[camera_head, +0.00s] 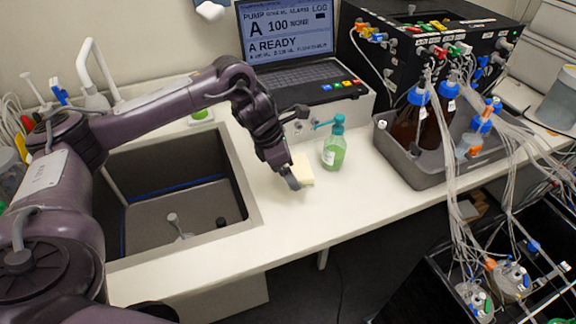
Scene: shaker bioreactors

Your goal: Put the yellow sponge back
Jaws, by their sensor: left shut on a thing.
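The pale yellow sponge (303,170) is between the fingers of my left gripper (295,175), just right of the sink. The gripper is shut on it, pointing down over the white counter. I cannot tell whether the sponge touches the counter. Part of the sponge is hidden behind the dark fingers. My right gripper is not in view.
A green soap bottle (334,150) with a teal pump stands close right of the sponge. The sink (253,213) opens to the left. A laptop (290,50) is behind. A grey tray (424,178) with brown bottles and tubing stands right. The front counter is clear.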

